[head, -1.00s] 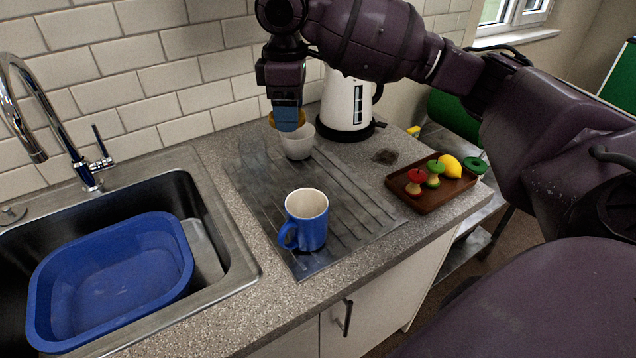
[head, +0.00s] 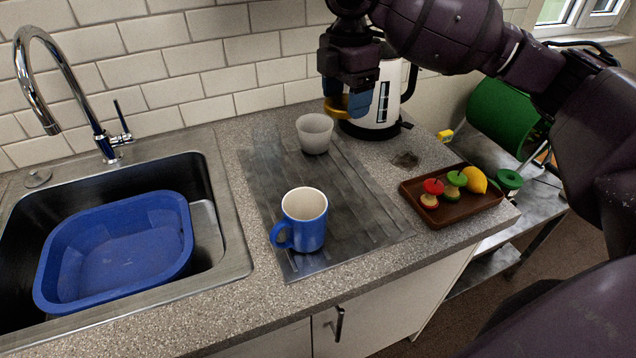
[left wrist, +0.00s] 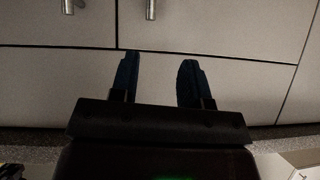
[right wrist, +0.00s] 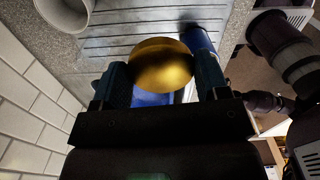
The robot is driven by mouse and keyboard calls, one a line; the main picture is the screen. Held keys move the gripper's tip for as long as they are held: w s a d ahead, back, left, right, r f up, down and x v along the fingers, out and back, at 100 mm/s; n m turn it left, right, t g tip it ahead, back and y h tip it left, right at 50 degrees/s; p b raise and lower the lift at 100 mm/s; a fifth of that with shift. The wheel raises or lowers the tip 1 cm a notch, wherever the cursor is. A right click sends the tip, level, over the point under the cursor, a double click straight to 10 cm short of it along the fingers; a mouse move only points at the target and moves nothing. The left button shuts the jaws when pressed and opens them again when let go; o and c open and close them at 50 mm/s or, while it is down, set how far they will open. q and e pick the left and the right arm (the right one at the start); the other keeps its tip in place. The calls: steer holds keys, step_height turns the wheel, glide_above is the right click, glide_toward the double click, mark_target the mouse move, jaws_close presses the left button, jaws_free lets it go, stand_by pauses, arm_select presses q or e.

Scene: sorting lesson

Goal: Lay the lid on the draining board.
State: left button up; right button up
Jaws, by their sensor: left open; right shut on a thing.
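The lid is a round, golden-yellow disc (right wrist: 160,62), which also shows in the head view (head: 336,107). My right gripper (head: 357,103) is shut on it and holds it in front of the kettle, right of the pale cup. In the right wrist view the lid sits between the two fingers. The draining board (head: 352,205) is a grey ridged metal panel in the worktop, right of the sink. My left gripper (left wrist: 158,78) is open and empty, in front of the pale cupboard doors; it is not in the head view.
A blue mug (head: 305,222) stands on the front of the draining board, and a pale cup (head: 314,134) at its back. The white kettle (head: 385,95) is behind my right gripper. A brown tray (head: 455,212) with toy food is at right. The board's middle and right are clear.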

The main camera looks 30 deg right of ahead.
steer(key=shift+f, duration=0.25)
steer(key=b, duration=0.3)
glide_above(340, 191)
step_height(340, 191, down, 13)
steer(key=shift+f, duration=1.05)
step_height(340, 191, down, 4)
steer(key=shift+d+b, duration=0.1)
steer(key=shift+b, duration=0.25)
steer(key=shift+f, duration=0.3)
steer(key=shift+r, duration=0.1)
arm_select(q)
steer(key=shift+w+d+f, duration=0.3)
steer(key=shift+w+f, duration=0.45)
steer(key=shift+f, duration=0.2)
